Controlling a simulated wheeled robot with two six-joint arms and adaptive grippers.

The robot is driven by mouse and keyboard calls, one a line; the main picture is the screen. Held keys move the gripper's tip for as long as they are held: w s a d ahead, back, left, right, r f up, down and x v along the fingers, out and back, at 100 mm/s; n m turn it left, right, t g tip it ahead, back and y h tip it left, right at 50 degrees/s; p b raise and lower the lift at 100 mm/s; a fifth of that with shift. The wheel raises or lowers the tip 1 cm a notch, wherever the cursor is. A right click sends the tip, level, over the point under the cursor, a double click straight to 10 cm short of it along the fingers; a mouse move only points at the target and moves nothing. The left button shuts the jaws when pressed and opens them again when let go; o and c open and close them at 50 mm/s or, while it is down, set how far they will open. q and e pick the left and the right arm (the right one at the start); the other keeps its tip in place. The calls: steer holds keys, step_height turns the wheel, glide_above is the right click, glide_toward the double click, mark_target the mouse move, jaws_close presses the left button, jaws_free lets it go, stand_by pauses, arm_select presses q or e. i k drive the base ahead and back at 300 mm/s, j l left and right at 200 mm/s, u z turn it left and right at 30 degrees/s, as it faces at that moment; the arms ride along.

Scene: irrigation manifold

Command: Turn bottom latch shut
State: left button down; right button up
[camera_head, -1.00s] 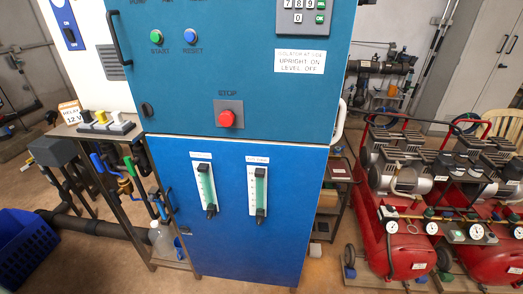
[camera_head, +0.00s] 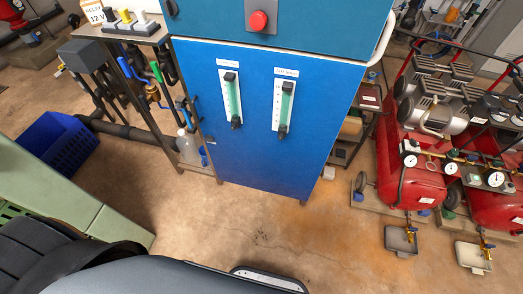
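The blue cabinet stands in the middle, with a lower door (camera_head: 262,150) that looks closed. Two clear gauge tubes with black fittings, a left one (camera_head: 232,100) and a right one (camera_head: 283,106), are mounted upright on this door. A dark round knob or latch (camera_head: 172,8) shows at the left edge of the upper panel, near the top of the picture. A small dark detail (camera_head: 209,139) sits on the lower door's left edge; I cannot tell whether it is a latch or how it is turned. Neither of my grippers is in view.
A red stop button (camera_head: 258,20) is above the door. A pipe stand (camera_head: 150,40) and a blue crate (camera_head: 58,142) are left. Red compressors (camera_head: 408,165) stand right. A pale green structure (camera_head: 50,185) fills the lower left. The floor (camera_head: 270,225) before the cabinet is clear.

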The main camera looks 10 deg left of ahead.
mark_target(209, 138)
steer(key=u, duration=1.4)
steer(key=j, duration=0.5)
steer(key=i+j+u, duration=0.1)
steer(key=j, duration=0.4)
steer(key=i+j, duration=0.15)
steer(key=j, duration=0.35)
steer(key=k+u, duration=0.05)
